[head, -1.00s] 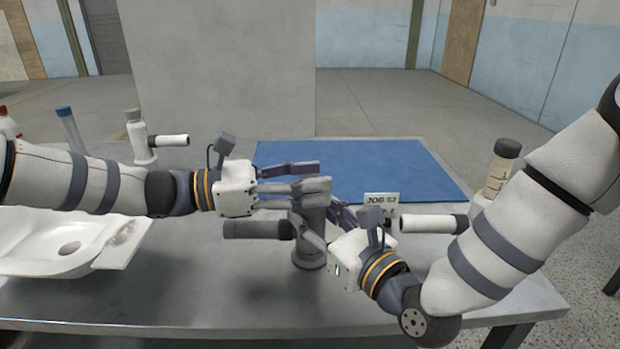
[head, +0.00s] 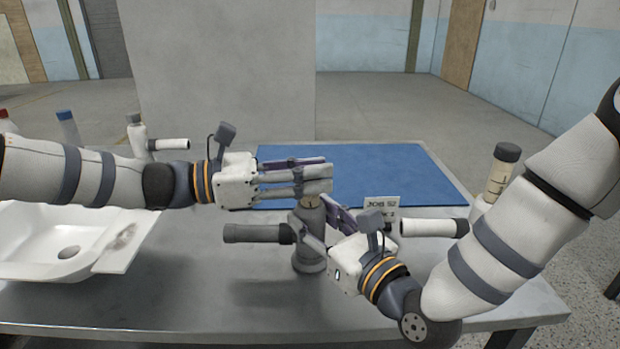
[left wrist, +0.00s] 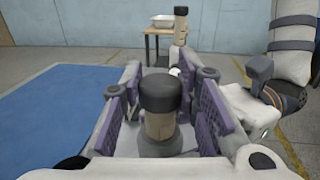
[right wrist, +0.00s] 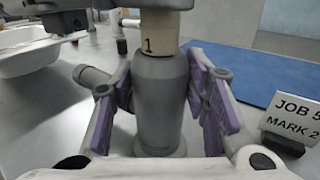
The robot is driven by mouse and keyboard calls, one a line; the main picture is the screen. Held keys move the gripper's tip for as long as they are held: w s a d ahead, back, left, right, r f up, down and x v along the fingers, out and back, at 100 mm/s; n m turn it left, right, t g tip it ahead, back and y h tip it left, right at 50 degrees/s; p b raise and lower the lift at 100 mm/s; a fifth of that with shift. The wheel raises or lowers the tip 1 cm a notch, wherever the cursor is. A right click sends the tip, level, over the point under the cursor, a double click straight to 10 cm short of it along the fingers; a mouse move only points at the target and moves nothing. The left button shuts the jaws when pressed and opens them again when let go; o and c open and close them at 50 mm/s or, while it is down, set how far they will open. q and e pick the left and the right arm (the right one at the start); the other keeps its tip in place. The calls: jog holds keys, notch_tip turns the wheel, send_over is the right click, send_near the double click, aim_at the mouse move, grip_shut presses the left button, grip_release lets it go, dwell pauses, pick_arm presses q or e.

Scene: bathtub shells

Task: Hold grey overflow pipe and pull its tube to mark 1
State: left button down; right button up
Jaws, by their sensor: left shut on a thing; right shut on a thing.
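The grey overflow pipe (head: 309,250) stands upright on the table, its side spout pointing left. My right gripper (head: 322,226) is shut around its body, which also shows between the fingers in the right wrist view (right wrist: 160,105). A tan tube (right wrist: 157,45) sticks up from the body's top, with a printed "1" just above the rim. My left gripper (head: 322,178) is shut on the tube's dark cap (left wrist: 160,92), above the body. The fingers hide the cap in the head view.
A card (right wrist: 293,112) reading "JOB 5 MARK 2" stands right of the pipe. White pipes stand at the back left (head: 138,138) and on the right (head: 428,227). A white basin (head: 110,258) is at left. A blue mat (head: 390,170) lies behind.

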pick_arm(q)
jog(key=c, duration=1.2)
grip_release()
pick_arm(e)
jog(key=shift+f, duration=0.1)
pick_arm(q)
jog(key=shift+a, duration=0.1)
jog(key=a, duration=0.4)
jog(key=s+a, duration=0.1)
jog(key=a, duration=0.2)
jog(key=s+a, duration=0.1)
jog(key=a, duration=0.3)
jog(key=shift+a, duration=0.35)
pick_arm(e)
jog(key=o, duration=1.3)
jog(key=shift+o, duration=0.2)
